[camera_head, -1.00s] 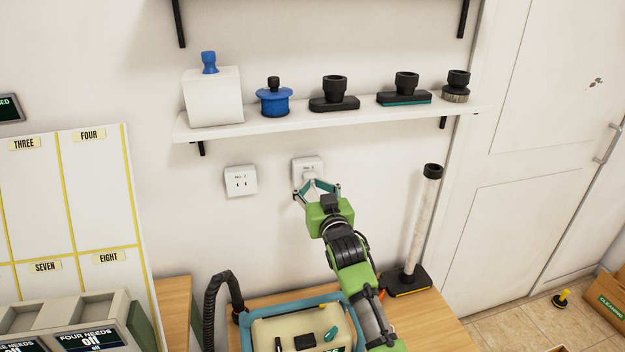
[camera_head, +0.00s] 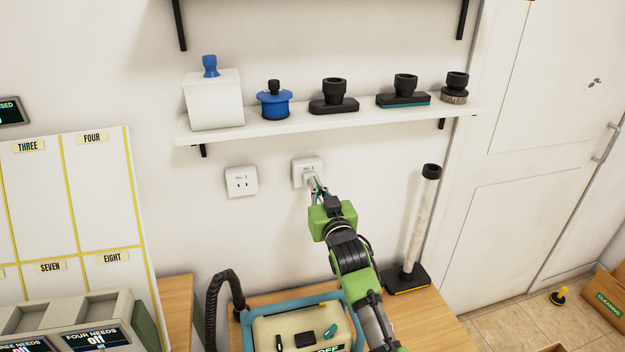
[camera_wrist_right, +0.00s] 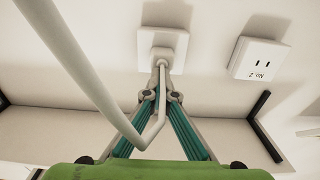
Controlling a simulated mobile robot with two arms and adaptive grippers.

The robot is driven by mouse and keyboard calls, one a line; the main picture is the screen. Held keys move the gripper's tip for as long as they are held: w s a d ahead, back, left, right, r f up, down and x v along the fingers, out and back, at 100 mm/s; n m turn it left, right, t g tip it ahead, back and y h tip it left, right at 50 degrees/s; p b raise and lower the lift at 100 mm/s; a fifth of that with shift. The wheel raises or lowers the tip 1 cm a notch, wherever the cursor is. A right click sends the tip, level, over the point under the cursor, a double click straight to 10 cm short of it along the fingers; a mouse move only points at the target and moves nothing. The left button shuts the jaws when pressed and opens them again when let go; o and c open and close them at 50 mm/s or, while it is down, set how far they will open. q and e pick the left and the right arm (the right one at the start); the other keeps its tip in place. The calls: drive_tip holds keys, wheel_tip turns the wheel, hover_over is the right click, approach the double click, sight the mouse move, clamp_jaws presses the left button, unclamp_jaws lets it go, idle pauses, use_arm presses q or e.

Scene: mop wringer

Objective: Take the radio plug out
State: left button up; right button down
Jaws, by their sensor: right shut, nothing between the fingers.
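The white radio plug (camera_wrist_right: 161,52) sits in the wall socket labelled No. 1 (camera_head: 299,174). It also shows, small, in the head view (camera_head: 310,178). A white cord (camera_wrist_right: 85,70) leaves the plug, bends close to my fingers and runs off to the upper left. My right gripper (camera_head: 317,186) is at the socket, its fingers drawn together just at the plug's cord end. In the wrist view the fingers (camera_wrist_right: 162,88) meet beside the cord; whether they touch the plug is not clear. They hold nothing. My left gripper is out of view.
A second socket (camera_head: 241,182) is free to the left. A shelf (camera_head: 300,123) with nozzles runs above. Below stands a table (camera_head: 445,330) with a machine in a blue frame (camera_head: 262,313) and a black hose (camera_head: 215,290); a tube (camera_head: 421,215) stands to the right.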

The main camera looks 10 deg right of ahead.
drive_tip(key=shift+a+f, duration=0.1)
drive_tip(key=shift+f, duration=0.55)
drive_tip(key=c, duration=2.8)
unclamp_jaws()
drive_tip(key=o, duration=0.6)
drive_tip(key=shift+w+f, duration=0.3)
